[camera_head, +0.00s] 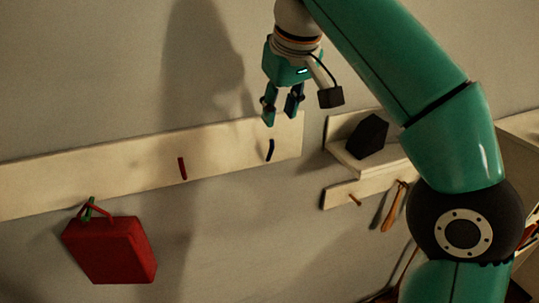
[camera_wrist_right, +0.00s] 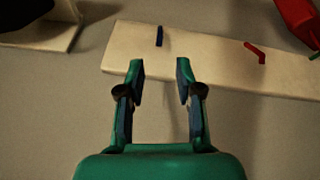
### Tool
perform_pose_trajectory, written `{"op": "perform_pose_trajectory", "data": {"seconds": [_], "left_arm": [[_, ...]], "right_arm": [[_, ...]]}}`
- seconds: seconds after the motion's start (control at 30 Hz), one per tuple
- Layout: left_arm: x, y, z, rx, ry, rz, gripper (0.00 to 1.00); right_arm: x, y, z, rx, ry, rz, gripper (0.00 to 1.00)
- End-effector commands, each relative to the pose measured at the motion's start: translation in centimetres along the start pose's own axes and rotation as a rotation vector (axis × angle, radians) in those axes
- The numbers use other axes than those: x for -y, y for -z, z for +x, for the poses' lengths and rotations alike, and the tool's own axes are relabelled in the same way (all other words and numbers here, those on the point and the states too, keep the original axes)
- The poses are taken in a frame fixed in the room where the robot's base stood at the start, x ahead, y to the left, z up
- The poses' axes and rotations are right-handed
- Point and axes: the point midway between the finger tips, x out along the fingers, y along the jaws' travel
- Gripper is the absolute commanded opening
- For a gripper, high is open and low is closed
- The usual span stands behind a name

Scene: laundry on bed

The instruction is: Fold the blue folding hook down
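The blue folding hook (camera_head: 270,150) sits near the right end of a pale wooden rail on the wall. It looks dark and stands out roughly upright from the board. It also shows in the right wrist view (camera_wrist_right: 159,37), beyond the fingertips and in line with the gap between them. My right gripper (camera_head: 280,120) is open and empty, pointing down just above the hook in the head view. Its two fingers are apart in the right wrist view (camera_wrist_right: 160,68), with nothing between them. My left gripper is in neither view.
The pale rail (camera_head: 225,153) also carries a red hook (camera_head: 182,168) and a green hook (camera_head: 89,208), from which a red bag (camera_head: 110,249) hangs. At right, a small shelf (camera_head: 346,157) bears a black object (camera_head: 369,136). A brown-handled tool (camera_head: 391,208) hangs below it.

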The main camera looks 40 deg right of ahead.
Motion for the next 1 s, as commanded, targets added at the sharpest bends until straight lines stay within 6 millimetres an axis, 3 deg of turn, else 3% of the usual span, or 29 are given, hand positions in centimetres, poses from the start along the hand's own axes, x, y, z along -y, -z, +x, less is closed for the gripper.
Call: {"op": "perform_pose_trajectory", "data": {"seconds": [0.03, 0.2, 0.5, 0.7, 1.0], "left_arm": [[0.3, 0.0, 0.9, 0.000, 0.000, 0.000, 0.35], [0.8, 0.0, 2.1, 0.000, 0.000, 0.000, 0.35], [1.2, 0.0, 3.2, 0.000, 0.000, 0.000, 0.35], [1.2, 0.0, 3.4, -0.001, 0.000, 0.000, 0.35], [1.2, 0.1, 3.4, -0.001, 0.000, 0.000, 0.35]], "right_arm": [[0.0, -0.3, 1.7, 0.005, -0.001, 0.001, 0.35], [0.1, -0.2, 5.4, 0.004, 0.000, -0.001, 0.35], [0.2, 0.0, 10.7, 0.002, 0.001, -0.003, 0.35], [0.2, 0.1, 12.2, 0.001, 0.002, -0.003, 0.35], [0.2, 0.1, 12.4, -0.001, 0.003, -0.004, 0.35]]}}
